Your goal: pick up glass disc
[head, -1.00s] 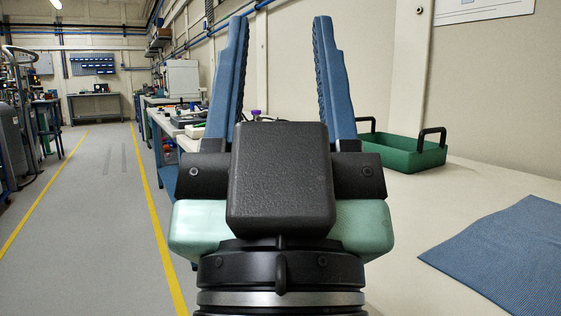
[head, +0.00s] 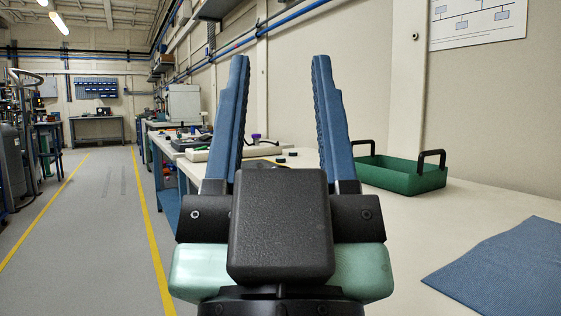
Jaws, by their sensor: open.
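My gripper (head: 281,68) fills the middle of the head view. Its two blue fingers point up and stand wide apart, with nothing between them. I cannot make out a glass disc anywhere. Small dark items (head: 284,155) lie on the bench between and beyond the fingers, too small to identify. My gripper's body hides part of the bench behind it.
A green tray with black handles (head: 400,174) stands on the light bench (head: 430,215), right of my gripper. A blue cloth (head: 505,268) lies nearer, at the right. Small items with a purple top (head: 256,136) stand farther back. The floor aisle (head: 95,230) at left is clear.

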